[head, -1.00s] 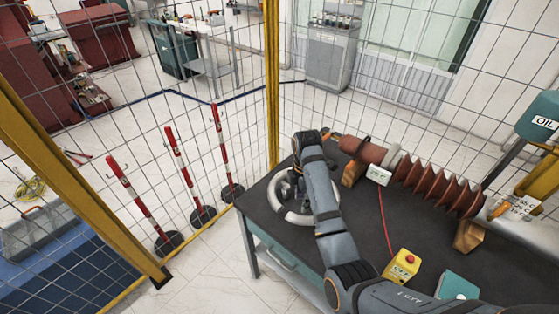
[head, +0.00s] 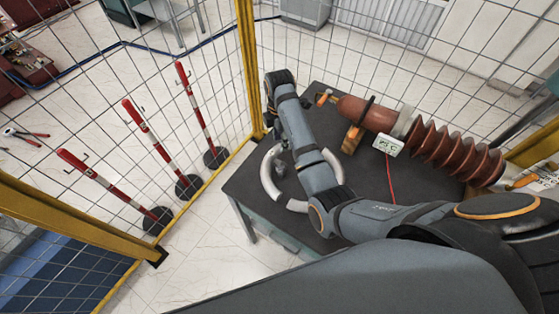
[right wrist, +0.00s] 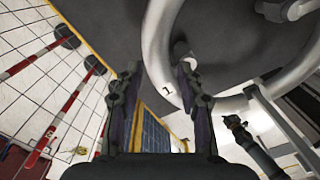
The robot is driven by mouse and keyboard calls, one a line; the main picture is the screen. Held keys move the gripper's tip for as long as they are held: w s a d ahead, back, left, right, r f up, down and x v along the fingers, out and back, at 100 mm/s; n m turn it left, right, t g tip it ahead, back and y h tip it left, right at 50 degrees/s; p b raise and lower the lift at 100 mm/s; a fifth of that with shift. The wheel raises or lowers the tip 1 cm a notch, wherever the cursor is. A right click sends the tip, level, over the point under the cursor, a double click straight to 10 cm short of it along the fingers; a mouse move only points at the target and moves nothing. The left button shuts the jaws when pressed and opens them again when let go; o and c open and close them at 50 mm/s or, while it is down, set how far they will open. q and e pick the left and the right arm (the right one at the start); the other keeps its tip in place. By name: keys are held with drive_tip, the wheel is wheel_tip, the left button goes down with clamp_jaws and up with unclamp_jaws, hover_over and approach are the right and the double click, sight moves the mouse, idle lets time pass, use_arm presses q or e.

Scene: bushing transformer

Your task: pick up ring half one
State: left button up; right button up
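Ring half one is the pale grey curved piece marked "1" (right wrist: 157,48) in the right wrist view. In the head view its curve (head: 267,172) lies at the left end of the dark tabletop, partly hidden by my right arm. My right gripper (right wrist: 158,74) is open, with its fingers apart at either side of the marked curve in the picture. I cannot tell its height above the piece. In the head view the right gripper (head: 284,141) is mostly hidden beneath its wrist. My left gripper is not in view.
A brown ribbed bushing (head: 455,153) lies on supports at the table's right, with a small meter (head: 388,145) beside it. Another grey curve (right wrist: 292,75) adjoins the marked piece. Wire fencing and a yellow post (head: 248,60) stand behind. Red-white posts (head: 140,130) stand left.

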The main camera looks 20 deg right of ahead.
sight(283, 165)
wheel_tip(283, 165, down, 3)
drive_tip(key=shift+w+d+r+p, duration=0.1)
drive_tip(key=shift+p, duration=0.25)
drive_tip(key=shift+f, duration=1.35)
drive_tip(key=c, duration=0.7)
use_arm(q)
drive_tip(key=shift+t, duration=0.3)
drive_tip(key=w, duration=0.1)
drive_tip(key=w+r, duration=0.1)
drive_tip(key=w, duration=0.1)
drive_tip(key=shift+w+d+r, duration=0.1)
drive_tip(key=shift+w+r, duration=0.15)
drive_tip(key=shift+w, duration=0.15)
use_arm(e)
clamp_jaws()
